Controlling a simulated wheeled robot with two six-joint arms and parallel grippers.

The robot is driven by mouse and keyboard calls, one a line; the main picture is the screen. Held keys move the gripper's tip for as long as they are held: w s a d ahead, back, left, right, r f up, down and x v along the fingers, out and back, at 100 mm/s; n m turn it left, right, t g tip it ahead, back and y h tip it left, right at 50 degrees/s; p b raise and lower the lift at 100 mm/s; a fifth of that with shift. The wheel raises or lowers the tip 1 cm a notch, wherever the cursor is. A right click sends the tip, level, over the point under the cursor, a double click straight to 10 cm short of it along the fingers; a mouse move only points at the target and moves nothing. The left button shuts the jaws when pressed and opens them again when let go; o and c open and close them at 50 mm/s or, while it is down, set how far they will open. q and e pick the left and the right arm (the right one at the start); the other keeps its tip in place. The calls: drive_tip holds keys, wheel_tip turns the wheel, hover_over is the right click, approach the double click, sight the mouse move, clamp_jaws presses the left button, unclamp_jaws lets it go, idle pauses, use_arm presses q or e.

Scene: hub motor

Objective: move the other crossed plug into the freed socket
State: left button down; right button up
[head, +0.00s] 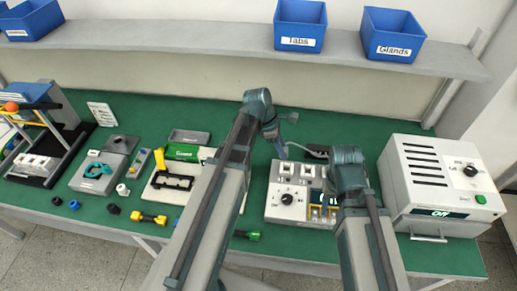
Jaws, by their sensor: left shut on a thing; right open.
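A white control unit (286,212) with a dial stands on the green bench, right of centre. Pale socket blocks (308,171) sit along its back edge, and yellow-framed parts show at its front right. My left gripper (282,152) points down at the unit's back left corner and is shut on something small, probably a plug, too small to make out. A grey cable (305,149) curves from near it toward my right wrist. My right gripper (329,190) is open over the unit's right side, partly hidden by its own arm. Which plugs sit in which sockets cannot be told.
A large white vented box (415,170) with a lit display stands close on the right. A shelf (200,38) with blue bins (300,22) runs above.

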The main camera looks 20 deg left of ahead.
use_arm(q)
drive_tip(key=shift+w+d+r, duration=0.15)
drive_tip(key=shift+w+d, duration=0.55)
drive_tip(key=shift+d, duration=0.1)
use_arm(e)
drive_tip(key=shift+w+a+r, duration=0.1)
drive_tip(key=shift+w+a, duration=0.05)
drive_tip(key=shift+w, duration=0.3)
use_arm(q)
wheel_tip(320, 180, down, 6)
drive_tip(key=b, duration=0.5)
drive_tip(key=shift+r+b, duration=0.1)
drive_tip(key=shift+b, duration=0.25)
use_arm(e)
hover_over(326, 222)
drive_tip(key=f, duration=0.5)
drive_tip(key=shift+a+f, duration=0.2)
drive_tip(key=shift+f, duration=0.15)
use_arm(q)
drive_tip(key=shift+f+b, duration=1.35)
use_arm(e)
drive_tip(key=shift+f, duration=1.35)
use_arm(q)
drive_tip(key=shift+c, duration=2.3)
unclamp_jaws()
drive_tip(key=p+v, duration=1.2)
drive_tip(key=v, duration=0.2)
drive_tip(key=shift+p, duration=0.4)
use_arm(e)
wheel_tip(326, 222, up, 13)
